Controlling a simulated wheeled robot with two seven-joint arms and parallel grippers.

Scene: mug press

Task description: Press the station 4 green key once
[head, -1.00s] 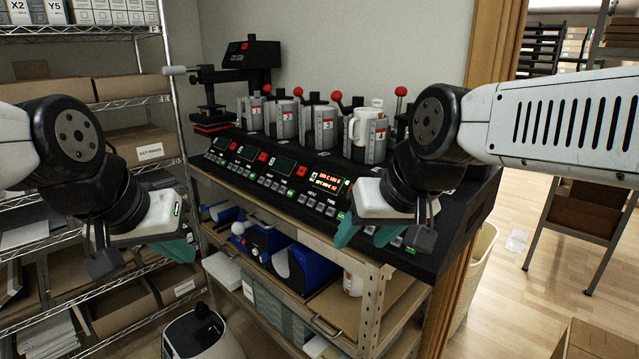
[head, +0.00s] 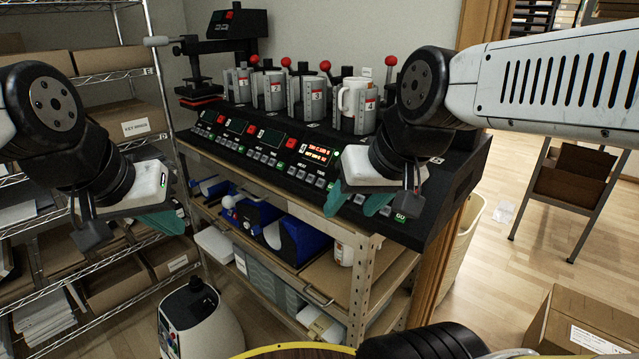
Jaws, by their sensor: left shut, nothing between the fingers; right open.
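The black press console (head: 455,180) has a row of displays and keys. Station 4's lit display (head: 317,153) shows red and green text. A green key marked GO (head: 401,217) shows at the console's lower front edge, just right of my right gripper (head: 357,203). I cannot tell for certain that it is station 4's. The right gripper is open and empty, pointing down over the front of the keys and hiding some of them. I cannot tell whether it touches the console. My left gripper (head: 163,222) is shut and empty, left of the console before the shelves.
A white mug (head: 350,102) sits in the station 4 press, beside other presses with red-knobbed levers. The console stands on a wooden cart (head: 362,290) with blue items below. A wire shelf (head: 85,75) stands at left, a cardboard box (head: 580,325) at lower right.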

